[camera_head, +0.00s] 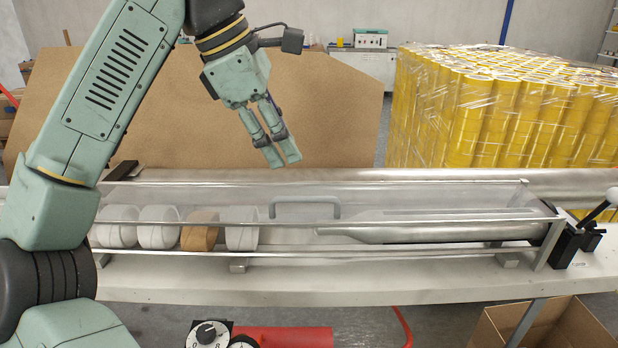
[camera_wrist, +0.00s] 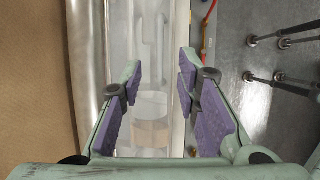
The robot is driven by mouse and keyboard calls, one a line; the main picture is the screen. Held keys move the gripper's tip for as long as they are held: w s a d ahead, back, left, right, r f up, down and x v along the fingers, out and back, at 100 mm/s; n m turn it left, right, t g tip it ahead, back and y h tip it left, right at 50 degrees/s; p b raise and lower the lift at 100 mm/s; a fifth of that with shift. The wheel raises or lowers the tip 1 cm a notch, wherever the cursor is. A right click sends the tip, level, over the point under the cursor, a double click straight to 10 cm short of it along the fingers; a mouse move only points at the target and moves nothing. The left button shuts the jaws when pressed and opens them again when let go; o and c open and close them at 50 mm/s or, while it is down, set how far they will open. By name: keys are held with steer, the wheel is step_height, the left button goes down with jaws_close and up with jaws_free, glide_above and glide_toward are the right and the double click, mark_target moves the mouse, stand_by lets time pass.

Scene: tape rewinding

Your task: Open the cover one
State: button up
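The clear cover (camera_head: 400,196) lies closed over the long machine on the bench. A grey U-shaped handle (camera_head: 305,201) sits near its middle. Under the cover, several white rolls and one brown roll (camera_head: 199,232) sit on the shaft towards the left. My gripper (camera_head: 283,156) is above and behind the cover, slightly left of the handle, pointing down and touching nothing. In the wrist view my gripper (camera_wrist: 160,88) has its purple-padded fingers spread wide with nothing held. The cover and the brown roll (camera_wrist: 150,134) show between and beyond the fingers.
A black lever (camera_head: 595,211) stands at the machine's right end. A brown board (camera_head: 330,110) rises behind the bench, and a stack of yellow tape rolls (camera_head: 480,110) stands back right. An open cardboard box (camera_head: 560,328) is below right. The space above the cover is clear.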

mark_target(314, 197)
steer(key=p+x, duration=0.1)
steer(key=x, duration=0.9)
steer(key=shift+d+f+p, duration=0.15)
steer(key=shift+d+p, duration=0.1)
steer(key=shift+p, duration=0.1)
steer(key=shift+c, duration=0.2)
jaws_close()
